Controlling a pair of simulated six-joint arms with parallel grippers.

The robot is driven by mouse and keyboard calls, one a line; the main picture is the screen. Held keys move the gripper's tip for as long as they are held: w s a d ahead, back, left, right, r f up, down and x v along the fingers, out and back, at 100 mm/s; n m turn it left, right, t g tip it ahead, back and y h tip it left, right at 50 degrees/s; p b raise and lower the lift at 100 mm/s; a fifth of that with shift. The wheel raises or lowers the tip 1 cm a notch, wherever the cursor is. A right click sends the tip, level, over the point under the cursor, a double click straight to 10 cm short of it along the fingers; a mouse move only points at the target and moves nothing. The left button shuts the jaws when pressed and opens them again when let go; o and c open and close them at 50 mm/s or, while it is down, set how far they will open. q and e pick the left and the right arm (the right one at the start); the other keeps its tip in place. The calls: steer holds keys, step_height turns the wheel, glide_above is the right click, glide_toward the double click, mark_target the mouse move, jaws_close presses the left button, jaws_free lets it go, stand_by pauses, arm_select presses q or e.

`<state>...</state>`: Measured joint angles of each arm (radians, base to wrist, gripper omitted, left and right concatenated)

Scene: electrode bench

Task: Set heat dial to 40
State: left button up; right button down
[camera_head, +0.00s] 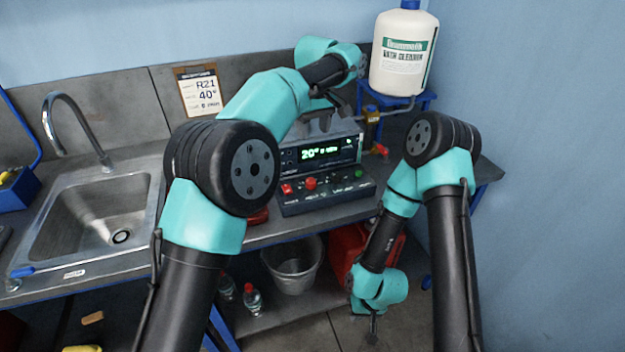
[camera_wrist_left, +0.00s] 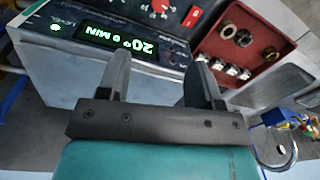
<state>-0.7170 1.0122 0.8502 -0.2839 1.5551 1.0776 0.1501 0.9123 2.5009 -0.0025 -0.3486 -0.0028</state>
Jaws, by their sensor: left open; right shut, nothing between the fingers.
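The bench unit (camera_head: 320,150) stands on the counter, with a lit green display (camera_head: 320,152) reading 20°. In the left wrist view the display (camera_wrist_left: 120,40) reads 20° 0 MIN. Its sloped front panel (camera_head: 325,195) carries red knobs, a dark one and a green one; I cannot tell which is the heat dial. My left gripper (camera_head: 342,102) is open above and behind the unit. In the left wrist view its two spread fingers (camera_wrist_left: 162,65) have nothing between them, with the unit's top below. My right gripper (camera_head: 372,335) is shut and empty, hanging low in front of the bench.
A card (camera_head: 199,91) on the back wall reads R21 40°. A white jug (camera_head: 401,55) stands on a blue stand at right. A sink (camera_head: 90,215) is at left. A bucket (camera_head: 293,268) and bottles sit on the shelf below. A red box (camera_wrist_left: 250,45) shows beside the unit.

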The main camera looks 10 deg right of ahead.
mark_target(311, 180)
arm_select(q)
steer(key=shift+f, duration=0.15)
steer(key=f, duration=1.7)
steer(key=shift+s+a, duration=0.1)
steer(key=shift+a, duration=0.25)
steer(key=shift+c, duration=0.2)
steer(key=c, duration=0.9)
